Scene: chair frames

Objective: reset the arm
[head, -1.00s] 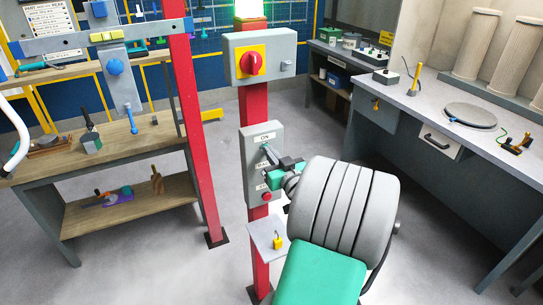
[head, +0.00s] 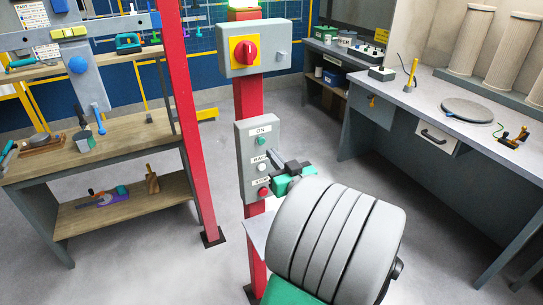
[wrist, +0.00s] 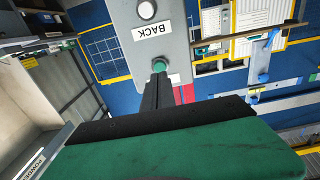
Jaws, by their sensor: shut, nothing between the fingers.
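My gripper (head: 273,152) is shut and empty in front of the grey button box (head: 246,180) on the red post. The box carries a green button (head: 262,141) under an ON label, a white button (head: 262,167) under a BACK label, and a red button (head: 263,192) at the bottom. In the wrist view, which is upside down, my closed fingers (wrist: 157,80) point at the green button (wrist: 159,65); whether they touch it I cannot tell. The white button (wrist: 147,10) and BACK label show above it there. My arm hides part of the scene below the box.
A grey switch box with a red knob (head: 246,55) sits higher on the post. A wooden workbench (head: 125,140) with tools stands left, behind another red post (head: 186,120). A grey counter (head: 430,97) stands right. Open floor lies between.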

